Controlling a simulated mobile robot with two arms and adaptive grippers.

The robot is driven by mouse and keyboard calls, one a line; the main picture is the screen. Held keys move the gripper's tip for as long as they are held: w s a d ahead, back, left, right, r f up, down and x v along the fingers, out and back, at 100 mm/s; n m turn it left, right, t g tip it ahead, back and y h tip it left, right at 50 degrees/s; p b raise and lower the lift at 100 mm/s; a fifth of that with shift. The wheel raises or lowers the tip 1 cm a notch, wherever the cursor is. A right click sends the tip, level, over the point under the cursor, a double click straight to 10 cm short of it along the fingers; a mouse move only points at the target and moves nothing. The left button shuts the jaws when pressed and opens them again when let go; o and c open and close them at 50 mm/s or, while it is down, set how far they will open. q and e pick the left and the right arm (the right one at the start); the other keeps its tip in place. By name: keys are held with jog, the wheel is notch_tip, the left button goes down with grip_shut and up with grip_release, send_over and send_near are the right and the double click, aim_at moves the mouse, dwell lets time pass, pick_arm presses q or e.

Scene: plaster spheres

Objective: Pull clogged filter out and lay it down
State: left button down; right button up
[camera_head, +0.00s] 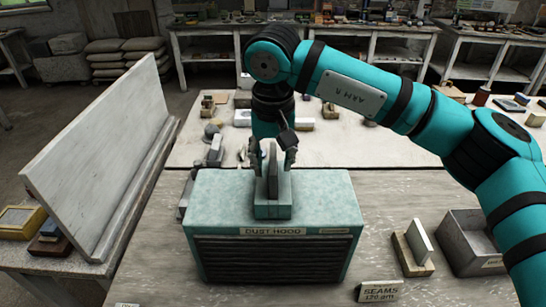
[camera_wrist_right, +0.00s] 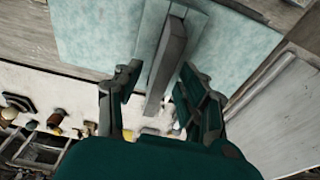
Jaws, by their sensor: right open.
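The dust hood (camera_head: 270,245) is a pale green box with a dark louvred front, standing on the table. A grey, slab-like filter (camera_head: 272,172) stands upright in the raised slot on its top. It also shows in the wrist view as a grey bar (camera_wrist_right: 168,60). My right gripper (camera_head: 271,160) is open above the hood, with one finger on each side of the filter. In the wrist view the open fingers (camera_wrist_right: 157,88) flank the slab, with visible gaps. The filter's lower part is hidden in the slot. My left gripper is not in view.
A tilted pale board (camera_head: 105,150) stands left of the hood. At right are a wooden stand with a white plate (camera_head: 420,241), a grey open bin (camera_head: 465,243) and a "SEAMS" sign (camera_head: 380,291). Small items lie behind the hood. Bare table lies right of the hood.

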jog(key=shift+c, duration=0.5)
grip_shut()
jog(key=shift+r, duration=0.15)
jog(key=shift+r+p, duration=2.25)
jog(key=shift+r, duration=1.15)
